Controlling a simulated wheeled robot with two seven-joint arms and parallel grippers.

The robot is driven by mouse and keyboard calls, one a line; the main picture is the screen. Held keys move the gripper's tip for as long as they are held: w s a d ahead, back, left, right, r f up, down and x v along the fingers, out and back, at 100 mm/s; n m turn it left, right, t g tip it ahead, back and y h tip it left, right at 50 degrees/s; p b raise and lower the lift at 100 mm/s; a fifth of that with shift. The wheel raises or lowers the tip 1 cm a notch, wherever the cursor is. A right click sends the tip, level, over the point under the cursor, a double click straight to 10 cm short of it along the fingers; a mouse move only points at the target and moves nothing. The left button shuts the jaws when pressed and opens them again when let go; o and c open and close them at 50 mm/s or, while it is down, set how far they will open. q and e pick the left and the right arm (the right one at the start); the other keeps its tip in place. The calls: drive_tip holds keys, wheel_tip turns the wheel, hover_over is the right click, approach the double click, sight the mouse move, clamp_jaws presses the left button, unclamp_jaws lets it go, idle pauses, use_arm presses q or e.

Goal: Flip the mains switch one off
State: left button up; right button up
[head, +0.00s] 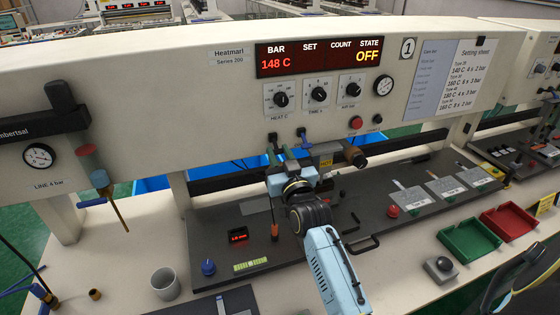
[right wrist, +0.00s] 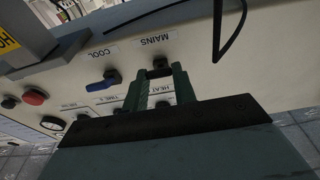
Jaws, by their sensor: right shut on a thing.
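The mains switch (right wrist: 160,69), a small black lever switch under the MAINS label, shows in the right wrist view. It also shows under the press head's front in the head view (head: 273,139). My right gripper (right wrist: 159,78) has its two green fingers on either side of it and is shut on it. In the head view my right gripper (head: 276,160) reaches up to it from below, its tips partly hidden. Whether the lever is up or down is unclear. The display (head: 319,57) reads 148 C and STATE OFF.
The COOL switch with its blue lever (right wrist: 102,83) is close beside the mains switch. Red button (head: 356,122) and heat knob (head: 281,99) are nearby.

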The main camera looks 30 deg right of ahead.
idle(0.3)
drive_tip(key=o, duration=1)
drive_tip(key=shift+s, duration=0.1)
drive_tip(key=b+v, duration=0.1)
drive_tip(key=v, duration=1.2)
drive_tip(key=shift+a+f, duration=0.15)
